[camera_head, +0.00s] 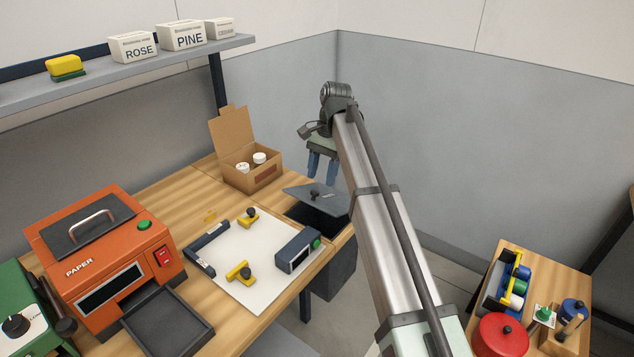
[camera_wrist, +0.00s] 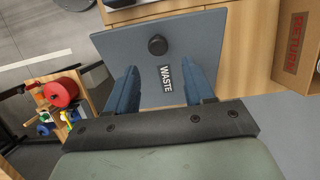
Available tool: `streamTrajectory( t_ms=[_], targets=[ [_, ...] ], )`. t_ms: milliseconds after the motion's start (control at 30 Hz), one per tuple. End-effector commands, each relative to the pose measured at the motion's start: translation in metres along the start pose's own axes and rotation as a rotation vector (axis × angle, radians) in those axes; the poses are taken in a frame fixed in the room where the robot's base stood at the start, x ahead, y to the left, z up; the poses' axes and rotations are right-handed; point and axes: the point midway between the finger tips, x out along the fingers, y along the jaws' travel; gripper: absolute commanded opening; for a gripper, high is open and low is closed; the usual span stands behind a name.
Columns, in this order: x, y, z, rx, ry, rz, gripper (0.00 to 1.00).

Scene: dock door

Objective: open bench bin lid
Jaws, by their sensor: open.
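The bench bin (camera_head: 335,272) hangs at the right edge of the bench. Its grey lid (camera_head: 332,199) has a round black knob (camera_head: 314,194). A dark gap shows along the lid's near left edge, so the lid looks tilted up; how far is hard to tell. In the wrist view the lid (camera_wrist: 205,45) fills the upper middle, with its knob (camera_wrist: 157,45) and a WASTE label (camera_wrist: 166,79). My gripper (camera_head: 322,172) is above and behind the lid in the head view. Its blue fingers (camera_wrist: 160,78) are apart and empty, with the knob beyond their tips.
An open cardboard box (camera_head: 252,175) with white-topped items stands left of the bin. A white board (camera_head: 265,280) with yellow clamps lies in front, beside an orange PAPER machine (camera_head: 105,250). A side table (camera_head: 520,262) holds a red reel (camera_head: 502,335). Grey walls stand behind.

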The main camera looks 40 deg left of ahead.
Motion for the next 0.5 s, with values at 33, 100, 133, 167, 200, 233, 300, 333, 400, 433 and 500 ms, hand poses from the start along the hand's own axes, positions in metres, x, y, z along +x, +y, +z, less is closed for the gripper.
streamTrajectory(
  t_ms=[33,100,133,167,200,233,300,333,400,433,500],
  targets=[
    [-0.004,-0.002,-0.014,0.004,0.000,0.000,0.53],
    [-0.008,-0.002,-0.028,0.003,0.000,0.000,0.53],
    [-0.010,-0.002,-0.033,0.002,0.000,0.000,0.53],
    [-0.011,-0.002,-0.039,0.003,0.000,0.000,0.53],
    [-0.013,-0.002,-0.047,0.003,-0.001,0.000,0.53],
    [-0.015,-0.002,-0.052,0.003,-0.001,0.000,0.53],
    [-0.018,-0.002,-0.064,0.002,-0.001,0.000,0.53],
    [-0.019,-0.002,-0.068,0.001,-0.001,0.000,0.53],
    [-0.022,-0.002,-0.078,0.002,-0.001,0.000,0.53],
    [-0.023,-0.001,-0.082,0.002,-0.001,0.000,0.53],
    [-0.025,-0.001,-0.089,0.002,-0.001,0.000,0.53]
  ],
)
